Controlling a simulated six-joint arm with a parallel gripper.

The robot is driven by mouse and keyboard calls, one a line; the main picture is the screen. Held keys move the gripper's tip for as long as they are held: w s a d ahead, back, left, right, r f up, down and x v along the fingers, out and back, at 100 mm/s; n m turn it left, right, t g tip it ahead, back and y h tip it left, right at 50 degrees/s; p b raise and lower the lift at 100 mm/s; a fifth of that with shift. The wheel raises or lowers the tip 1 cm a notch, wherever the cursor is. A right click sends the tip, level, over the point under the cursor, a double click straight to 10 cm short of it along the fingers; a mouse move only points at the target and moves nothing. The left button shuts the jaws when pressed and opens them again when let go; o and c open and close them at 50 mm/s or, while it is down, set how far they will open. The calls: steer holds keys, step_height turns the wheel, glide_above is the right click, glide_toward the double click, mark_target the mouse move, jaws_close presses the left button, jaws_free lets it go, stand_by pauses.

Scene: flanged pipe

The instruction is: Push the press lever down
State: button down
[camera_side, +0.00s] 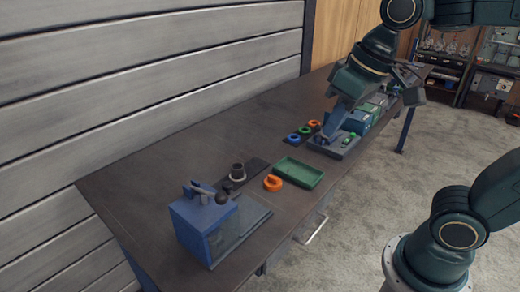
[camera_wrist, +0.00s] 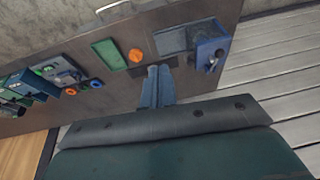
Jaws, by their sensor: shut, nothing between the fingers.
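The blue press (camera_side: 195,222) stands at the near end of the bench in the side view. Its dark lever (camera_side: 208,193) lies across the top and ends in a black ball knob (camera_side: 222,198). The press (camera_wrist: 207,48) also shows at the upper right of the wrist view, with its lever (camera_wrist: 215,60) small and hard to make out. My gripper (camera_side: 326,132) is well away from the press, toward the far end of the bench in the side view. In the wrist view my gripper (camera_wrist: 159,70) has its two fingers together, with nothing between them.
A green tray (camera_side: 298,172) and an orange part (camera_side: 273,184) lie between my gripper and the press. A grey fixture (camera_side: 335,146) and several coloured rings (camera_side: 304,130) are near my gripper. The bench's wall side is clear.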

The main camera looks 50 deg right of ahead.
steer(key=w+a+g, duration=0.3)
steer(key=w+a, duration=0.4)
steer(key=w, duration=0.2)
steer(key=g, duration=0.2)
glide_above(209, 193)
steer(key=s, duration=0.2)
steer(key=shift+h, duration=0.4)
steer(key=shift+d+f, duration=0.1)
steer(key=shift+f, duration=2.3)
steer(key=shift+f, duration=0.1)
steer(key=shift+s+f, duration=0.2)
steer(key=shift+f, duration=1.5)
steer(key=shift+s+f, duration=0.15)
steer(key=shift+f, duration=1.5)
